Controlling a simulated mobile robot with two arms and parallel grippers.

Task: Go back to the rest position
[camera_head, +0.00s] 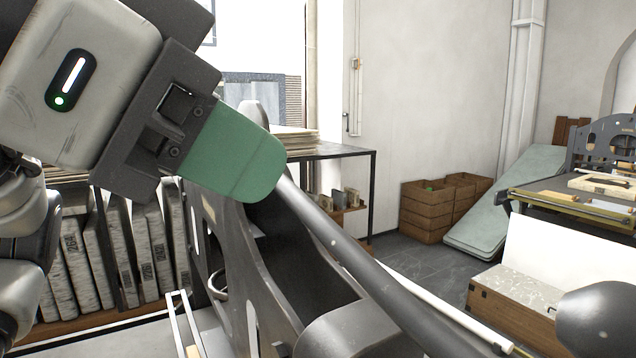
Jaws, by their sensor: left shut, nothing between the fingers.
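My left gripper (238,152) fills the upper left of the head view, with a white and dark grey body and green fingers. The green fingers are seen side-on, pressed together as one shape, and they point right and slightly down. The gripper is shut and holds nothing. It is in front of a dark metal press frame (285,260); I cannot tell whether they touch. My right gripper is not in view.
A long dark bar (345,255) runs diagonally down to the right, close by. Numbered stone slabs (150,250) stand in a rack at left. Wooden crates (425,212) stand by the wall. A wooden chest (512,305) and another press (600,150) are at right. Grey floor (425,265) lies clear between.

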